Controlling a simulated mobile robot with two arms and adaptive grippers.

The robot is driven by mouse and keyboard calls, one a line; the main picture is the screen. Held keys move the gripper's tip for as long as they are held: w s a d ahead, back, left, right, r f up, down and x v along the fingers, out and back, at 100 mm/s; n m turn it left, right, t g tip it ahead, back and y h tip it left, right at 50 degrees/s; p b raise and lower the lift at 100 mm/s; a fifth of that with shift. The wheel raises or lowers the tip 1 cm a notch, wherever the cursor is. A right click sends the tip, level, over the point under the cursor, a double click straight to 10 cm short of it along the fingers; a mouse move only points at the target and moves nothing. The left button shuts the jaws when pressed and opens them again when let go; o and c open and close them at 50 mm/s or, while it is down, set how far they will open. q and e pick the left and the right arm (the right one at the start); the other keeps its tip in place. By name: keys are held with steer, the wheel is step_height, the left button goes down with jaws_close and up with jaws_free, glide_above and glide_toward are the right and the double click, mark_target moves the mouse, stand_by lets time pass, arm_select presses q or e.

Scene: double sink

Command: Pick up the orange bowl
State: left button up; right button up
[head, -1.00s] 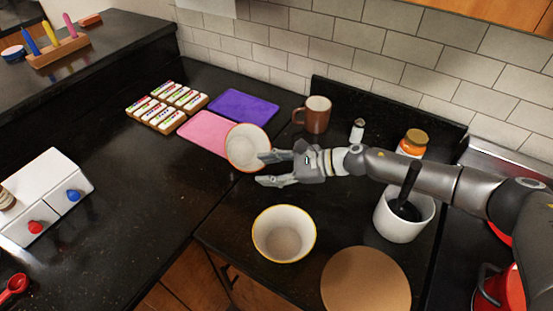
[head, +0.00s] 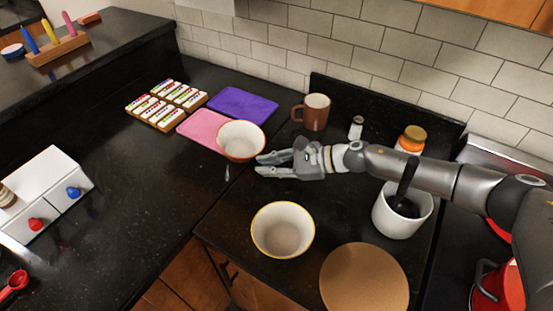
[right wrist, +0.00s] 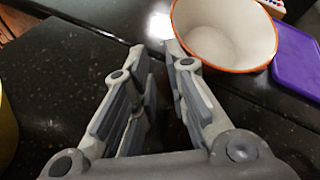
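The white bowl with an orange rim (head: 240,141) stands roughly upright by the near right corner of the pink board. It also shows at the top of the right wrist view (right wrist: 225,35), beyond my fingertips. My right gripper (head: 258,164) is just right of and below the bowl, apart from it. In the right wrist view its two fingers (right wrist: 158,48) have a narrow gap with nothing between them. My left gripper is not in view.
A yellow-rimmed bowl (head: 282,231) stands nearer on the counter, with a round brown board (head: 364,280) beside it. A brown mug (head: 316,112), a shaker (head: 356,128) and a white crock (head: 402,218) stand to the right. The purple board (head: 243,105) lies behind.

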steer(key=o, duration=0.5)
steer(key=shift+d, duration=0.1)
